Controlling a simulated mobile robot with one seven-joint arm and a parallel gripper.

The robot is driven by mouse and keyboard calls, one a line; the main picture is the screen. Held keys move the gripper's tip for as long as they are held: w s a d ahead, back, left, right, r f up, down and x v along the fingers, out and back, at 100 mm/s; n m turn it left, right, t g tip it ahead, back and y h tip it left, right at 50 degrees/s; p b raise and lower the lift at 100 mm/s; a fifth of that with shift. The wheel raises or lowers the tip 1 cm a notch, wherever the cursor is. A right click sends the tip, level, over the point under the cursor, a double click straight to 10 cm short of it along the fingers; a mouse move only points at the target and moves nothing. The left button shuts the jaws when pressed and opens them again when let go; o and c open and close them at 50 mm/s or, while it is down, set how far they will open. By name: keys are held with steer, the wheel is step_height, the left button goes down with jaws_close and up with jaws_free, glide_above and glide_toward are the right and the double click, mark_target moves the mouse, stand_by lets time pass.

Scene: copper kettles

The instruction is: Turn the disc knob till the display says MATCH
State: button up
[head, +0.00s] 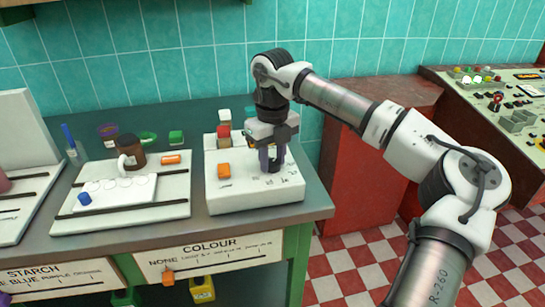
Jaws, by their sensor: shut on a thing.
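A white box-like unit (256,198) stands on the right end of the dark bench, with small dark markings on its sloping top. My gripper (271,160) points down over the right part of that top. It is shut on a dark thing that appears to be the disc knob (273,167), mostly hidden by the fingers. The knob's edge and any pointer cannot be made out. No readable display text shows, so I cannot tell whether it says MATCH.
Red and white pieces (224,133) stand at the unit's back left. A white tray (170,205) with a brown bottle (130,152) lies to the left. A red cabinet (365,180) and a control desk (510,110) are at right. The bench front carries a COLOUR label (210,252).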

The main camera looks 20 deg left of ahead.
mark_target(273, 161)
steer(key=o, duration=1)
steer(key=shift+c, duration=0.2)
step_height(273, 161, up, 14)
